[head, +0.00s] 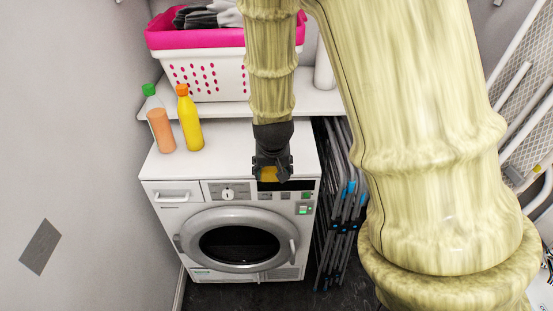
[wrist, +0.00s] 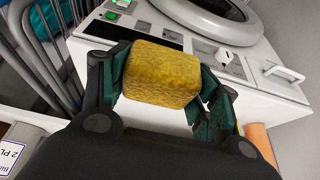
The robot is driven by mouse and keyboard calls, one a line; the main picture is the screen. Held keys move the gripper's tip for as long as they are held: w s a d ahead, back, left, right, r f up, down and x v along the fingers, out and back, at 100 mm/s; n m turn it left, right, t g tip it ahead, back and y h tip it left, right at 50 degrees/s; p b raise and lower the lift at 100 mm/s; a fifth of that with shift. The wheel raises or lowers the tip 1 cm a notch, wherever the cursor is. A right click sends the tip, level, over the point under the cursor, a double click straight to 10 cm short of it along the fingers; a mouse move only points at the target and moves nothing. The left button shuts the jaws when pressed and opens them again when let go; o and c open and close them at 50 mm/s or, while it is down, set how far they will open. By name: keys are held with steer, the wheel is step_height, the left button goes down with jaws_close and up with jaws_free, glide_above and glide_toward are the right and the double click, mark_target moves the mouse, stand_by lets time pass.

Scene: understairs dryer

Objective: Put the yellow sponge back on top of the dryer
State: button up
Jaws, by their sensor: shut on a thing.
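My gripper (head: 271,172) is shut on the yellow sponge (head: 268,174), which shows mostly hidden behind the fingers in the head view. In the wrist view the sponge (wrist: 160,74) sits between the two dark green fingers of my gripper (wrist: 160,88). The white dryer (head: 215,158) stands below, with its control panel and round door facing front. The sponge appears over the front right part of the dryer top, near the panel edge. I cannot tell whether the sponge touches the top.
An orange bottle with a green cap (head: 160,126) and a yellow bottle (head: 189,121) stand at the dryer top's back left. A shelf behind holds a pink-rimmed white basket (head: 208,78) and a white cylinder (head: 324,70). Folded grey racks (head: 345,215) stand right of the dryer.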

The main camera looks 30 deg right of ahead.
steer(key=shift+w+d+r, duration=0.1)
steer(key=shift+w+d, duration=0.15)
steer(key=w+d+p, duration=0.1)
steer(key=w+d, duration=0.2)
steer(key=w, duration=0.1)
steer(key=w+d+f+p, duration=0.1)
steer(key=w+d, duration=0.2)
steer(key=w, duration=0.1)
steer(key=w+d+p, duration=0.1)
steer(key=w+d, duration=0.2)
steer(key=w, duration=0.1)
steer(key=shift+w+d+f+p, duration=0.1)
steer(key=shift+d+f+p, duration=0.05)
steer(key=shift+f+p, duration=0.8)
steer(key=shift+f, duration=1.1)
steer(key=shift+f, duration=0.1)
steer(key=o, duration=1)
steer(key=shift+b+v, duration=0.95)
steer(key=shift+v, duration=5.15)
